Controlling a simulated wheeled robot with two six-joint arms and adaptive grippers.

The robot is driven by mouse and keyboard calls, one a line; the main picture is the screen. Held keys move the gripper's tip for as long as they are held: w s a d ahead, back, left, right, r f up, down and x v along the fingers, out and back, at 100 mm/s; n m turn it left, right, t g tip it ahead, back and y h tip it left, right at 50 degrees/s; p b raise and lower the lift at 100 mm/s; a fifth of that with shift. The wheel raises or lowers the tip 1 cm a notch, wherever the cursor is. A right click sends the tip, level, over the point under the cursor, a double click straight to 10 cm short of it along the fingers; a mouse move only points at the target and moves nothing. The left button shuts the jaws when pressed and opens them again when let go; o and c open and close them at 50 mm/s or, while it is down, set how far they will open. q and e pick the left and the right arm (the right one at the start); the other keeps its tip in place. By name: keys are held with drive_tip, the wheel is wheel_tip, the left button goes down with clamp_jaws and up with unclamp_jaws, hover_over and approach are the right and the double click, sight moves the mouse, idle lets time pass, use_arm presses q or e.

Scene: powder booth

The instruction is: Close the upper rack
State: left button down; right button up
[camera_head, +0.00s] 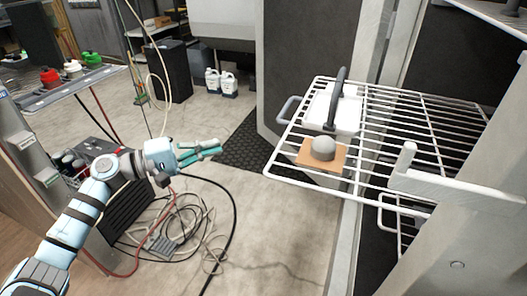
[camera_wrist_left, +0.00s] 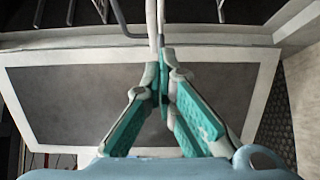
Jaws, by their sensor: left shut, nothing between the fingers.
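The upper rack (camera_head: 385,174) is a white wire shelf in the right half of the head view. It sticks out of a cabinet on the right, with a looped grey handle (camera_head: 290,108) on its left edge. A white object with a black handle (camera_head: 338,95) and a tan square plate (camera_head: 309,157) bearing a grey dome (camera_head: 324,147) rest on it. My left gripper (camera_head: 216,149) is shut and empty, left of the rack and apart from it in the head view. Its teal fingers meet in the left wrist view (camera_wrist_left: 163,62), with pale rods behind them. My right gripper is out of view.
A lower wire rack (camera_head: 390,212) shows partly beneath the upper one. A grey cabinet door (camera_head: 308,60) stands open behind the rack. A shelf with coloured caps (camera_head: 72,85) is at the left. Cables (camera_head: 185,235) lie on the floor below my left arm.

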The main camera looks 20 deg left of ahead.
use_arm(q)
drive_tip(key=s+d+x, duration=0.1)
drive_tip(key=s+x, duration=0.1)
drive_tip(key=x, duration=1)
drive_tip(key=shift+w+d+p, duration=0.2)
drive_tip(key=shift+d+p, duration=0.2)
drive_tip(key=shift+d, duration=0.2)
drive_tip(key=shift+r, duration=0.1)
